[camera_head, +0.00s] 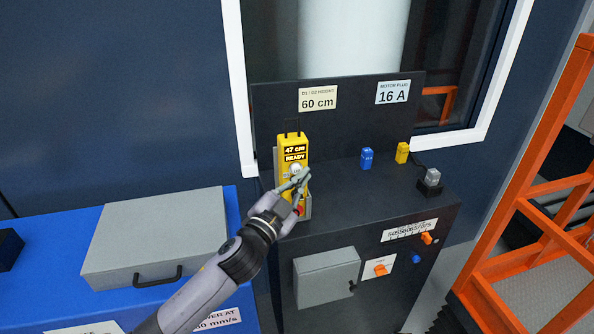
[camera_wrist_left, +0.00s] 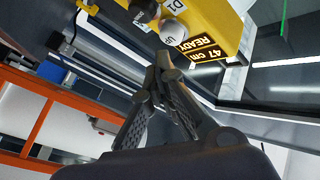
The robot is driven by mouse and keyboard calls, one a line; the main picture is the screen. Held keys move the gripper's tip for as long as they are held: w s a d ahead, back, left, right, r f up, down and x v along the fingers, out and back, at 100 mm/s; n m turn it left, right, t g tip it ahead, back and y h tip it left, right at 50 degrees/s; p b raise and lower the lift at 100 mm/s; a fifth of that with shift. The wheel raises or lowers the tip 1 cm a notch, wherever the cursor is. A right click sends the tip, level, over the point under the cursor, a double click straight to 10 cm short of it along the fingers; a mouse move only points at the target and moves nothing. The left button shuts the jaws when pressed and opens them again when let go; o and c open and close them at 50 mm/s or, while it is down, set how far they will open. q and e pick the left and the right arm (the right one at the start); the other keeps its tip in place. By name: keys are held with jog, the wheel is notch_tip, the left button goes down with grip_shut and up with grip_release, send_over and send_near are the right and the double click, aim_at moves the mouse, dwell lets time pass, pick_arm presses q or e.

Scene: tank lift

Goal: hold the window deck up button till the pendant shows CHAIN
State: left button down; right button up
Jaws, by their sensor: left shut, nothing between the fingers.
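The yellow pendant (camera_head: 286,144) stands upright in a grey holder on the dark console. Its display reads 47 cm READY, also legible in the left wrist view (camera_wrist_left: 205,47). The pale UP button (camera_wrist_left: 173,31) is just beyond my left fingertips in the wrist view; the head view shows a pale button (camera_head: 296,168) below the display. My left gripper (camera_head: 303,175) is shut and empty, in front of the pendant, with its tips close to the button. I cannot tell whether they touch it. My left gripper (camera_wrist_left: 163,60) hides part of the pendant's lower half in the head view.
A blue block (camera_head: 367,158), a yellow block (camera_head: 402,153) and a grey plug (camera_head: 432,177) stand on the console to the right. Signs on the back panel read 60 cm (camera_head: 318,98) and 16 A (camera_head: 393,92). A grey case (camera_head: 157,235) lies on the blue bench at left.

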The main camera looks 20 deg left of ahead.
pick_arm(q)
jog(key=shift+s+d, duration=0.7)
jog(key=shift+s, duration=0.35)
jog(key=shift+s+d, duration=0.7)
jog(key=shift+s, duration=0.3)
